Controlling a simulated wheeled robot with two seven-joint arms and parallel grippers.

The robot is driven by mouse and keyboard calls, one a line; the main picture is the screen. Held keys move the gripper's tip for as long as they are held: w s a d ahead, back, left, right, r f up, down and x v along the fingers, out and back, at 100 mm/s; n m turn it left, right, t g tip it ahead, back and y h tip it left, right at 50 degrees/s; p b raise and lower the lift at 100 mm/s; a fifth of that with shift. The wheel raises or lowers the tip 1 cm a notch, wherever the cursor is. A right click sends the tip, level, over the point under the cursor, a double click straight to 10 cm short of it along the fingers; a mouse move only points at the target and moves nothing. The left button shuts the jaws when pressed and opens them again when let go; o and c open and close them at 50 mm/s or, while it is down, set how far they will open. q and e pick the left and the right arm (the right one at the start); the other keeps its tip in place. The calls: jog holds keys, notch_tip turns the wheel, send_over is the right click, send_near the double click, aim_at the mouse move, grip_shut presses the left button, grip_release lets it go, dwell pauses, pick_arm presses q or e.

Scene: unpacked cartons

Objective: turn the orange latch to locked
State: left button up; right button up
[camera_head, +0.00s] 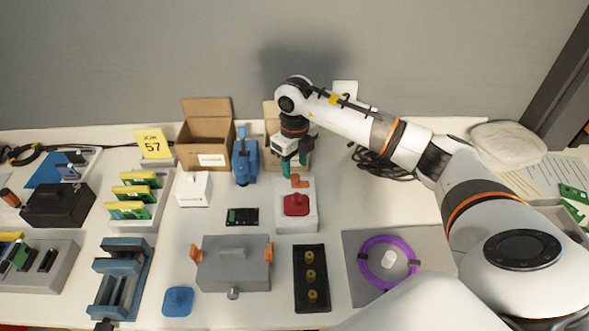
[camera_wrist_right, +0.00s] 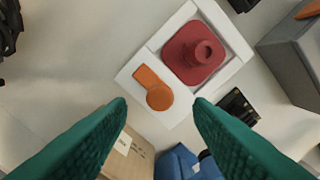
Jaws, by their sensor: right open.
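The orange latch (camera_head: 298,182) sits on a white block (camera_head: 284,222), behind a red square part with a round knob (camera_head: 296,204). In the right wrist view the latch (camera_wrist_right: 157,94) shows a round hub and a short flat arm pointing up and left, away from my fingers. The red part (camera_wrist_right: 195,55) sits in a recess beside it. My right gripper (camera_head: 294,164) points down just behind and above the latch. Its green fingers (camera_wrist_right: 161,104) are open and empty, with the hub between their tips in that view; contact cannot be told. My left gripper is not in view.
A blue clamp-like tool (camera_head: 245,160) and an open carton (camera_head: 207,133) stand left of my right gripper. A grey case with orange side clips (camera_head: 233,266) and a black tray (camera_head: 311,281) lie in front. A purple coil (camera_head: 372,262) lies right. Black cables lie behind it.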

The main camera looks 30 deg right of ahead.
aim_at(295, 176)
jog(key=shift+f, duration=1.65)
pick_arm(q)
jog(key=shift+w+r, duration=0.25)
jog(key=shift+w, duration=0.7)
pick_arm(e)
jog(key=c, duration=1)
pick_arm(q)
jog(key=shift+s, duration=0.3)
